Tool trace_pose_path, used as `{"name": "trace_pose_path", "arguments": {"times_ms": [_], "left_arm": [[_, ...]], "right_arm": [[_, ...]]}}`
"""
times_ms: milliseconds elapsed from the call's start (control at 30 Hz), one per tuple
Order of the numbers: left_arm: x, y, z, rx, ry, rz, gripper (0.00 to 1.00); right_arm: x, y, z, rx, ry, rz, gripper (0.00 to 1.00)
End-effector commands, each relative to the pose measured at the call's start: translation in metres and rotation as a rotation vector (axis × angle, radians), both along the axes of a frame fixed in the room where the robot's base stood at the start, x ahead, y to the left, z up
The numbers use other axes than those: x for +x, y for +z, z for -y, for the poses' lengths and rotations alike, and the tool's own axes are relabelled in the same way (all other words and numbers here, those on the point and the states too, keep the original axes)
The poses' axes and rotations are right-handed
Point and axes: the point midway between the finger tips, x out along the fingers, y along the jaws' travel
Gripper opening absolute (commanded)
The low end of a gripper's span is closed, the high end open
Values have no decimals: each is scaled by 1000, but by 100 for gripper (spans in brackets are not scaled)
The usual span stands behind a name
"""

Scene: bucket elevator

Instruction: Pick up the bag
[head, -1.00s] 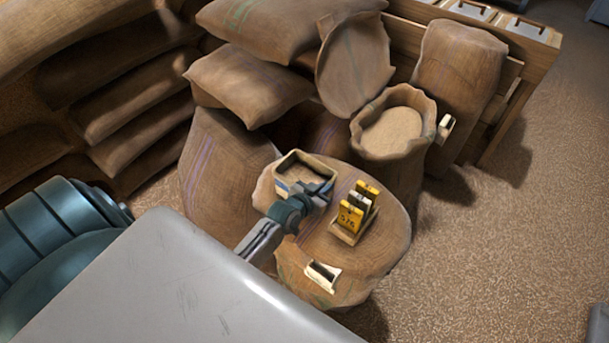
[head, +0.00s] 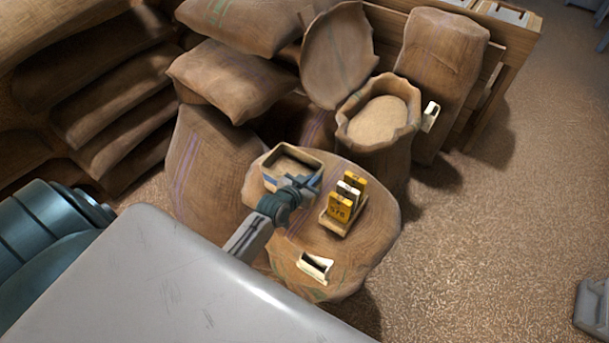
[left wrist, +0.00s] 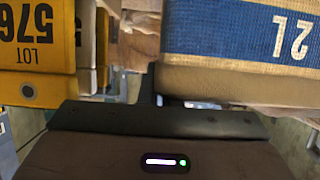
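Several burlap bags are in the head view, and I cannot tell which one the task means. A round-topped bag (head: 365,235) stands in front and serves as a surface. An open bag (head: 405,152) of grain stands behind it, and a plump bag (head: 205,165) stands at its left. My left gripper (head: 302,187) is over the front bag, beside an open box (head: 285,182). In the left wrist view, the box's blue "2L" band (left wrist: 240,30) is close on the right. The finger opening does not show clearly. My right gripper is out of view.
A small rack (head: 335,222) holds yellow lot tags (head: 341,208) on the front bag; a tag also shows in the left wrist view (left wrist: 35,45). A cream holder (head: 315,265) lies near the bag's front edge. The floor (head: 490,230) at right is largely clear.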

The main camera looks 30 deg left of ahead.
Motion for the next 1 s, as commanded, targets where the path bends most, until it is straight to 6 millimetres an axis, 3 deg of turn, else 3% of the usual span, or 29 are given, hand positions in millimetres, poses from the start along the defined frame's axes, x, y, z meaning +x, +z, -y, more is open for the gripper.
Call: {"name": "trace_pose_path", "arguments": {"times_ms": [267, 600, 1000], "left_arm": [[1, 30, 0, 2, -1, 9, 0], [1, 87, 0, 3, -2, 10, 0], [1, 102, 0, 1, -1, 7, 0]], "right_arm": [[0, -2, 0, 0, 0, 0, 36], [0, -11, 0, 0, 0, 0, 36], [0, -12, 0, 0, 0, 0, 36]]}}
